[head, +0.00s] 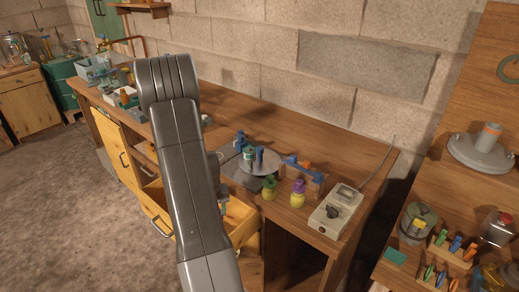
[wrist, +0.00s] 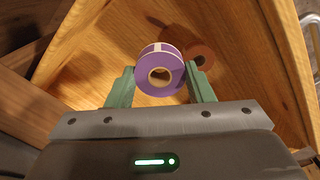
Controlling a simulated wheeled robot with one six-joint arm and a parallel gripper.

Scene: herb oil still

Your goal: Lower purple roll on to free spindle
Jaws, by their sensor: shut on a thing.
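The purple roll (wrist: 150,85), with a pale band and a light cardboard core, sits between the green fingers of my gripper (wrist: 160,78) in the wrist view. The gripper is shut on it. The roll is above the inside of a wooden drawer (wrist: 250,40); its height above the floor cannot be told. In the head view my own arm hides the gripper and the roll. I cannot make out a free spindle for certain in either view.
A brown-orange roll (wrist: 200,55) lies in the drawer just beyond the purple one. The open drawer (head: 239,213) juts out below the bench (head: 225,130).

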